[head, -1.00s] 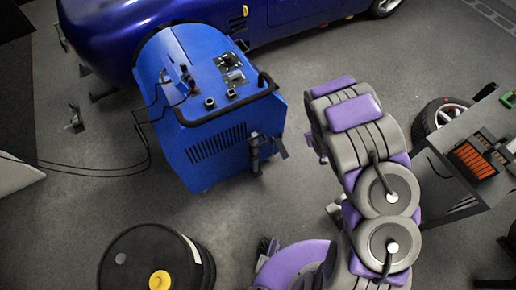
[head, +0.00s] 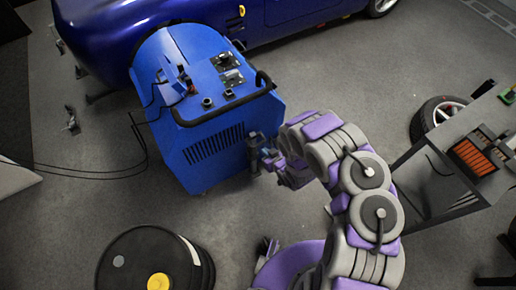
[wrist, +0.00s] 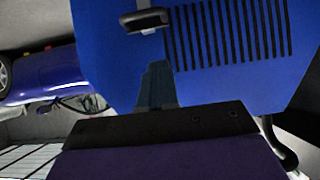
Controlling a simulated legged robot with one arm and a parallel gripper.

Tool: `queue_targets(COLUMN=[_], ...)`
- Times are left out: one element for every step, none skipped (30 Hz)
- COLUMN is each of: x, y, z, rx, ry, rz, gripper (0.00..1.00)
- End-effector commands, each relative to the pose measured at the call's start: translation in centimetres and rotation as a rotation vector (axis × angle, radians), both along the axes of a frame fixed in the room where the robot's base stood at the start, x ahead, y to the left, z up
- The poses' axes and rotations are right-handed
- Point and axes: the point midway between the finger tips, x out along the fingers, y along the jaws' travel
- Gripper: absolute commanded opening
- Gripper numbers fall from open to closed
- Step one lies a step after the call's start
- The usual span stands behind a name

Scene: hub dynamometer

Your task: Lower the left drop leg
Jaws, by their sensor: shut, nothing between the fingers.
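The blue dynamometer cabinet (head: 212,140) stands beside the car. A dark upright leg assembly (head: 253,150) is on its near right corner; I cannot tell for certain whether it is the left drop leg. My gripper (head: 270,160) is shut and empty, just right of this assembly; contact cannot be told. In the wrist view, the dark edge of my gripper (wrist: 165,121) crosses the lower middle, in front of the blue cabinet (wrist: 110,65). A dark grey-blue wedge (wrist: 155,86) shows just beyond it, partly hidden. A black handle-like part (wrist: 145,20) is above.
A blue car (head: 300,18) is behind the cabinet. A black drum with a yellow cap (head: 150,262) stands at the lower left. Black cables (head: 100,172) run across the floor at left. A grey cart (head: 460,150) and a wheel (head: 432,118) are at right.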

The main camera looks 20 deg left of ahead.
Motion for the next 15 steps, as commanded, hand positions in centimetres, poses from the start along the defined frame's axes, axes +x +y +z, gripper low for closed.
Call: queue_targets(x=[0.1,0.2,0.5,0.7,0.9,1.1,1.3,1.5,1.8,2.1,2.4,2.8,3.0,3.2,3.6], y=[0.2,0.3,0.5,0.7,1.0,1.3,1.6,1.8,2.2,2.6,3.0,3.3,3.6,3.8,4.3], z=[-0.2,-0.3,-0.5,-0.7,-0.9,-1.2,-1.5,-1.9,-2.3,-2.5,-2.7,-3.1,-3.4,-3.7,-3.9], rx=[0.001,0.001,0.003,0.004,0.005,0.005,0.004,0.003,0.002,0.004,0.005,0.005,0.003,0.002,0.003], ry=[0.0,0.0,-0.001,-0.002,-0.003,-0.003,-0.001,0.0,0.001,0.0,-0.001,-0.002,0.0,0.001,-0.001], rz=[-0.001,-0.001,-0.001,-0.001,-0.001,-0.001,-0.001,-0.001,-0.002,-0.002,-0.002,-0.001,-0.001,-0.001,-0.001], gripper=[0.0,0.0,0.0,0.0,0.0,0.0,0.0,0.0,0.0,0.0,0.0,0.0,0.0,0.0,0.0])
